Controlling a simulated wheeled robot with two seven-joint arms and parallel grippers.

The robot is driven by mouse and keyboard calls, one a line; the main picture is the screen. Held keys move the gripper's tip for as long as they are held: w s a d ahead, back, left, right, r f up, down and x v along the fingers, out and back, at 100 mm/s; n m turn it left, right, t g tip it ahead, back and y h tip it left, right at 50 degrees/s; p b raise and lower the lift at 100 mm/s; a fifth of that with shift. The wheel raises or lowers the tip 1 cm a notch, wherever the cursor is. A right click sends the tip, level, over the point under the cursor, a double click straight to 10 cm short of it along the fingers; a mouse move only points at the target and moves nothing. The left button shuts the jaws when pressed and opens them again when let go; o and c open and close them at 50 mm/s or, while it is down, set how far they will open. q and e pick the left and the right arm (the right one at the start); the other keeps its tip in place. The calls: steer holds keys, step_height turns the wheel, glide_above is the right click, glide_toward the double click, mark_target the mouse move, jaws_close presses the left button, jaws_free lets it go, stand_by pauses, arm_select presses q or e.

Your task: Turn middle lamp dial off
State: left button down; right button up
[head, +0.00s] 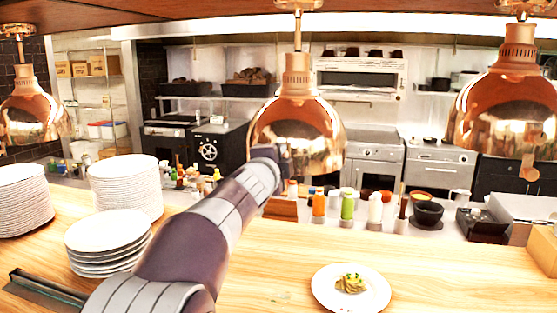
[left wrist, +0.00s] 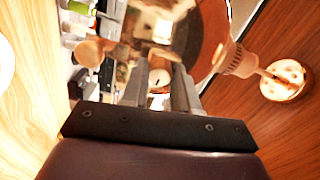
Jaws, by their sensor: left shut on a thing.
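The middle copper lamp (head: 297,115) hangs in the centre of the head view. My left gripper (head: 283,152) reaches up to the front of its shade, near the lower rim. The middle lamp dial is hidden behind my gripper in the head view. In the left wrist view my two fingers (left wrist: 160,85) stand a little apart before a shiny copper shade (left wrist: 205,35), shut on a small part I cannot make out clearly. A round copper knob (left wrist: 90,52) shows left of the fingers; I cannot tell which lamp it belongs to. My right gripper is out of view.
Copper lamps hang at the left (head: 33,108) and right (head: 507,105). Plate stacks (head: 125,180) stand on the wooden counter (head: 460,265) at the left. A plate of food (head: 325,290) lies at the front. Several bottles (head: 347,205) and a dark bowl (head: 428,214) stand behind.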

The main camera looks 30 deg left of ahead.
arm_select(q)
steer(key=c, duration=0.9)
jaws_free()
steer(key=shift+o, duration=0.2)
steer(key=shift+d, duration=0.1)
steer(key=shift+s, duration=0.15)
steer(key=v, duration=1.2)
steer(key=shift+s, duration=0.25)
steer(key=shift+f, duration=0.1)
